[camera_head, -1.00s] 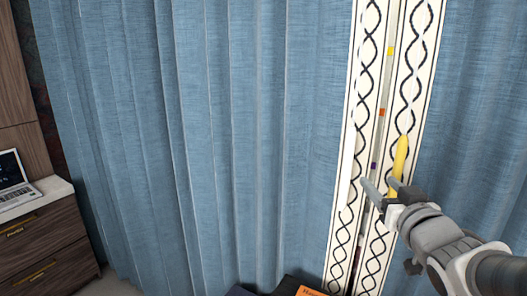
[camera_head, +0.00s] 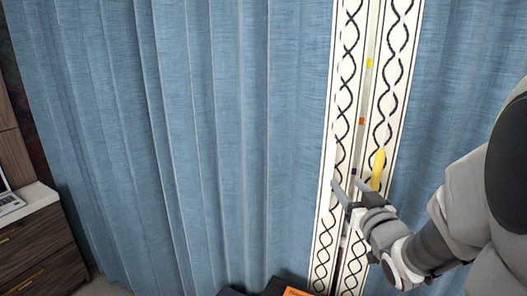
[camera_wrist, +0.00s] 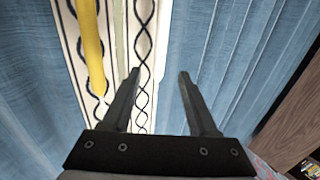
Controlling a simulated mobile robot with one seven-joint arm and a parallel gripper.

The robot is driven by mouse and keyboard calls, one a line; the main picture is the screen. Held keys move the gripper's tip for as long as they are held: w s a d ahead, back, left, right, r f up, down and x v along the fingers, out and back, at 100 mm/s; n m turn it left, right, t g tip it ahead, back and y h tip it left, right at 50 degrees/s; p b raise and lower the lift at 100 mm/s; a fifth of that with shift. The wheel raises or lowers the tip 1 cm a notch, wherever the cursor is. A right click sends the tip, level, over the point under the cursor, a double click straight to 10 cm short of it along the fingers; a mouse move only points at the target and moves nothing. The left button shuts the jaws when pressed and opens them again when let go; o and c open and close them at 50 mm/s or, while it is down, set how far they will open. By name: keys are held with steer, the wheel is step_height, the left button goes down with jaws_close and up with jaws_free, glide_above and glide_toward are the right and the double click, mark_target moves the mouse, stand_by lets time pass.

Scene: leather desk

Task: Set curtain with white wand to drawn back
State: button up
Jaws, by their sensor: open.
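The left blue curtain (camera_head: 220,120) hangs spread in folds, with a white border (camera_head: 343,100) with black wavy lines along its right edge. The right blue curtain (camera_head: 445,90) has a matching border (camera_head: 395,75). A yellow wand (camera_head: 378,168) hangs at the right border; it also shows in the wrist view (camera_wrist: 90,45). My gripper (camera_head: 348,187) is open in front of the borders, left of the yellow wand.
A narrow gap between the borders shows small coloured items (camera_head: 361,121). A dark wooden drawer unit (camera_head: 40,250) with a laptop (camera_head: 9,200) stands at the left. Dark and orange items (camera_head: 295,291) lie at the bottom edge, below the gripper.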

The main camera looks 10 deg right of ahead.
mark_target(332, 165)
steer(key=w+p, duration=0.2)
steer(key=w, duration=1)
steer(key=shift+w+p, duration=0.3)
steer(key=shift+w, duration=0.05)
steer(key=shift+c, duration=0.2)
jaws_close()
stand_by(0.8)
